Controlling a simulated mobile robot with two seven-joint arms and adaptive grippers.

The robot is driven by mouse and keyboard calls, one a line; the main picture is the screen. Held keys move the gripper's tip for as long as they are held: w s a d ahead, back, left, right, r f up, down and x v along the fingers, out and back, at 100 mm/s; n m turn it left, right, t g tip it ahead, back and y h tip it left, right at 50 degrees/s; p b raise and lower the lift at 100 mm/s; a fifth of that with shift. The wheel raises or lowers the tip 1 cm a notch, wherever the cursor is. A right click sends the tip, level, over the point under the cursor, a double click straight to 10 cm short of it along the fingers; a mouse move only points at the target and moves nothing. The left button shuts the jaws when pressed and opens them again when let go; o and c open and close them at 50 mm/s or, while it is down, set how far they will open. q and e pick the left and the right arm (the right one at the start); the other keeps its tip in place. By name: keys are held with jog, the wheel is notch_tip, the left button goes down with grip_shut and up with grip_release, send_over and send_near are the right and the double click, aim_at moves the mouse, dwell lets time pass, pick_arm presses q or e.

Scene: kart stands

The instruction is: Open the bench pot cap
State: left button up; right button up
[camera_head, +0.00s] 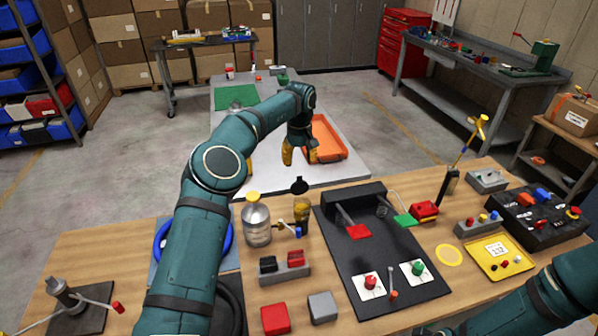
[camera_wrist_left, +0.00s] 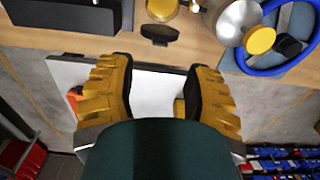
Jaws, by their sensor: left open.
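A small amber pot (camera_head: 301,212) stands near the far edge of the wooden bench. A dark round cap (camera_head: 299,186) shows just above and behind its mouth. In the left wrist view the dark cap (camera_wrist_left: 160,35) lies beside the amber pot (camera_wrist_left: 162,8), on the side nearer my fingers; how they are joined is unclear. My left gripper (camera_head: 299,155) is open and empty, fingers down, beyond the bench edge past the cap. Its two yellow fingers (camera_wrist_left: 160,70) are wide apart in the left wrist view. My right arm enters at lower right; its gripper does not show.
A metal pot with a yellow cap (camera_head: 256,222) and a blue ring (camera_head: 229,240) are left of the amber pot. A black panel with levers (camera_head: 375,262) is to its right. A white table (camera_head: 350,175) with an orange tray (camera_head: 325,140) stands behind the bench.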

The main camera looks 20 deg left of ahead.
aim_at(299, 179)
pick_arm(q)
jog(key=shift+r, duration=2)
jog(key=shift+f, duration=0.1)
